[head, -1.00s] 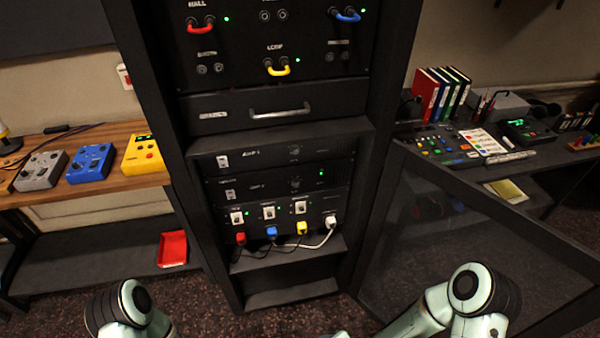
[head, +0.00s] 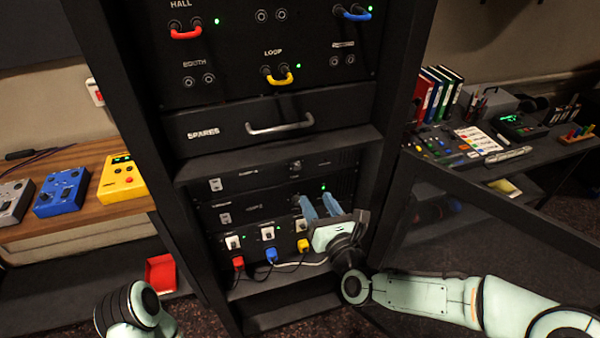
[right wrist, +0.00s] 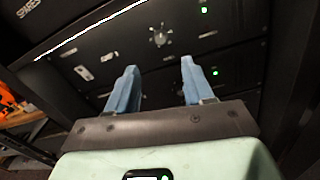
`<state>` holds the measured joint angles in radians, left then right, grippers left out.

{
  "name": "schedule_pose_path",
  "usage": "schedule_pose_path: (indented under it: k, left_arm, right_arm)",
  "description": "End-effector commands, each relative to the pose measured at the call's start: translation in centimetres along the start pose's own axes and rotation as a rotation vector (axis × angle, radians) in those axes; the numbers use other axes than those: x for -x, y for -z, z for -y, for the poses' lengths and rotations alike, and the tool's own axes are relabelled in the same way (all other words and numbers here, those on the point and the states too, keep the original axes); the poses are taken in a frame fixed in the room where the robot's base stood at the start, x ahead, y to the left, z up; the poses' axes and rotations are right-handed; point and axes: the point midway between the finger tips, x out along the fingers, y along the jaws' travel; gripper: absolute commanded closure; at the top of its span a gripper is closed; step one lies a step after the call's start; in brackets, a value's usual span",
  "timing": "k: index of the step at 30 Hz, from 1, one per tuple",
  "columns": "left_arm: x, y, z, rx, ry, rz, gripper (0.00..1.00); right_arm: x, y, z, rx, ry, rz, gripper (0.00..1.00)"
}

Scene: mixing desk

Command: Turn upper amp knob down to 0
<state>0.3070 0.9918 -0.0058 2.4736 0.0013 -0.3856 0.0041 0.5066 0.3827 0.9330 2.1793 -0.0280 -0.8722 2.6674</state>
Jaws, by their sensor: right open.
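The upper amp (head: 260,174) is a dark rack panel below the spares drawer. Its small dark knob (head: 296,166) sits right of the panel's middle. In the right wrist view a round knob (right wrist: 159,37), apparently the same one, shows beyond the fingertips; its setting is too small to read. My right gripper (head: 318,203) is open, its two blue fingers pointing up toward the rack in front of the lower amp (head: 250,207). In the wrist view the empty gripper (right wrist: 159,68) is apart from the knob. The lower amp's knob is not clearly visible. My left gripper is out of view.
The spares drawer (head: 225,128) with its handle projects above the amps. Below them are white switches (head: 267,233) and coloured plugs with cables, partly behind my right gripper. An open dark rack door (head: 470,240) stands at the right, beside my right arm.

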Motion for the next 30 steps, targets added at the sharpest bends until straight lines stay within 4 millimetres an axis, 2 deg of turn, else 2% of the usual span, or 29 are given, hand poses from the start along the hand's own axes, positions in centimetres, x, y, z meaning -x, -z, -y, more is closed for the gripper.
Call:
schedule_pose_path:
  k: [9, 15, 21, 30]
  left_arm:
    - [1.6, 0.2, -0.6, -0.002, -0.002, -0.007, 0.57]
    - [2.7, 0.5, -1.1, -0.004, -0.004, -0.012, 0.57]
    - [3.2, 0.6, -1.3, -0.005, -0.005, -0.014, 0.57]
    - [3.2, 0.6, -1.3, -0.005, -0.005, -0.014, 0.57]
  right_arm:
    - [-6.8, 0.0, -0.1, -0.001, -0.001, -0.003, 0.48]
    - [-10.2, 0.0, -0.1, 0.002, -0.001, -0.003, 0.48]
    - [-11.7, 0.1, 0.0, 0.004, 0.000, -0.005, 0.48]
    - [-11.9, 0.2, 0.1, 0.004, 0.000, -0.005, 0.48]
